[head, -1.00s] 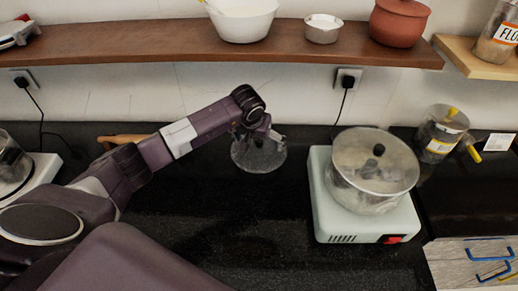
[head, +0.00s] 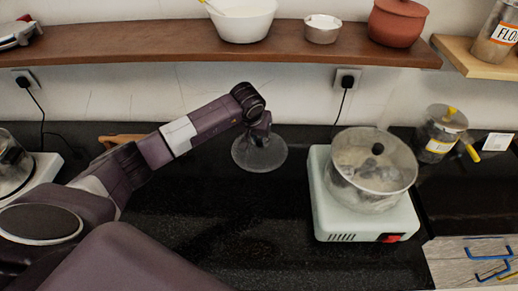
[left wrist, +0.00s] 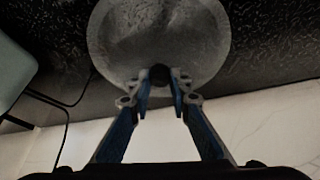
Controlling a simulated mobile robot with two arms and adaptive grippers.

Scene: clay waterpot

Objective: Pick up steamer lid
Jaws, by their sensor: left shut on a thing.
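A round, greyish see-through lid with a dark knob, which I take for the steamer lid (head: 260,160), is near the back of the dark counter, left of the burner. It also fills the upper middle of the left wrist view (left wrist: 160,35). My left gripper (head: 259,140) is over it. In the left wrist view its two fingertips (left wrist: 160,80) are closed on the dark knob. I cannot tell whether the lid touches the counter. My right gripper is not in view.
A glass pot with a black-knobbed lid (head: 368,172) stands on a pale green burner (head: 340,222) to the right. A glass jar (head: 440,135) is behind it. A wooden shelf (head: 150,50) with bowls runs above. The counter in front of the lid is clear.

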